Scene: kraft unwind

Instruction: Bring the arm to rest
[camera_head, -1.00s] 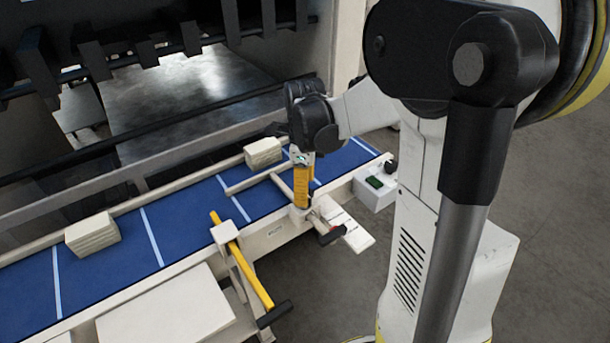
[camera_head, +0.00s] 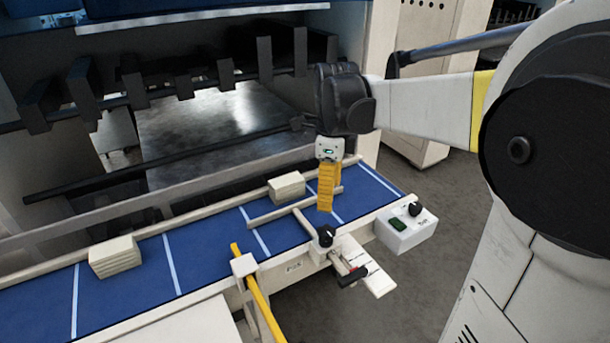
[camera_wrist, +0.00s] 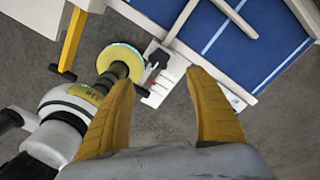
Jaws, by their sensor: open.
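My gripper (camera_head: 326,190) hangs pointing down above the right part of the blue conveyor in the head view, with its yellow fingers overlapping the belt in the picture. In the wrist view my gripper (camera_wrist: 165,105) has its two yellow fingers spread wide apart with nothing between them. My arm reaches in from the right, its forearm roughly level. Below the fingers in the wrist view are the grey floor and the conveyor's edge.
The blue conveyor (camera_head: 205,257) carries two cream stacks (camera_head: 115,256) (camera_head: 286,186). A black-knobbed bracket (camera_head: 326,238), a control box (camera_head: 407,230) and a yellow bar (camera_head: 262,305) sit along its front side. A dark machine (camera_head: 200,90) stands behind. Open floor (camera_head: 390,310) lies at right.

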